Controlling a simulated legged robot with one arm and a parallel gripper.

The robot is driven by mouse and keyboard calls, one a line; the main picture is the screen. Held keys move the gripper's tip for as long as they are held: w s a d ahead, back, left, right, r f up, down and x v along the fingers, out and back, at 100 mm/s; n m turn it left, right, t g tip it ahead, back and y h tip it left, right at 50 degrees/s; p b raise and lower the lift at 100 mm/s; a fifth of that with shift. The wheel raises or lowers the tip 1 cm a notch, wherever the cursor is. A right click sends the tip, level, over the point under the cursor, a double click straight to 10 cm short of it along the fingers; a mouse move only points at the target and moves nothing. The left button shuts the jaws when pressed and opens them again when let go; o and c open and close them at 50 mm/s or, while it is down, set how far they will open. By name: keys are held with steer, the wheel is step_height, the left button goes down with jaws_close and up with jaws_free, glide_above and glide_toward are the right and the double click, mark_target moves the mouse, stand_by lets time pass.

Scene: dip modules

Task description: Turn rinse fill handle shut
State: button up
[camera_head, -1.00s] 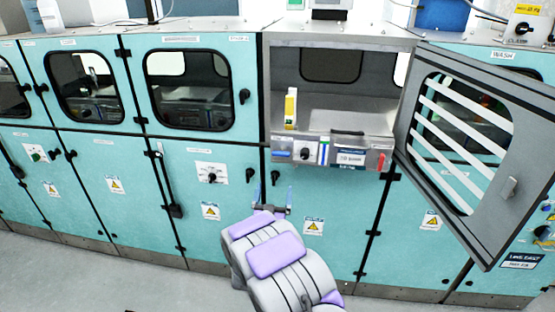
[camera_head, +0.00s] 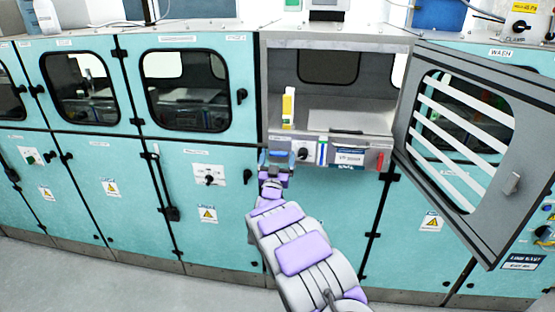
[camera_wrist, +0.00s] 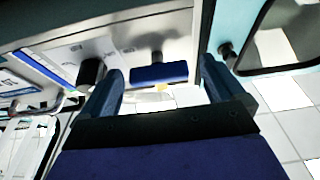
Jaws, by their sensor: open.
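A blue handle (camera_wrist: 160,73) on a dark stem projects from the pale panel in the wrist view. It appears between my two fingers, with a gap on each side. I cannot tell whether the fingertips reach past it. My gripper (camera_head: 277,157) is open and empty, at the left end of the control panel (camera_head: 330,153) below the open chamber. In the head view my gripper hides this end of the panel, so the handle cannot be made out there. A black knob (camera_wrist: 91,72) sits left of the handle in the wrist view.
A grey door (camera_head: 409,165) with a striped window stands swung open at the right. The open chamber (camera_head: 345,95) holds a yellow and white item (camera_head: 288,106). Teal cabinets (camera_head: 90,170) with dark latches line the left. The grey floor (camera_head: 60,275) in front is clear.

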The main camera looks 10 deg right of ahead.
steer(key=shift+c, duration=0.2)
steer(key=c, duration=1)
steer(key=shift+r, duration=0.1)
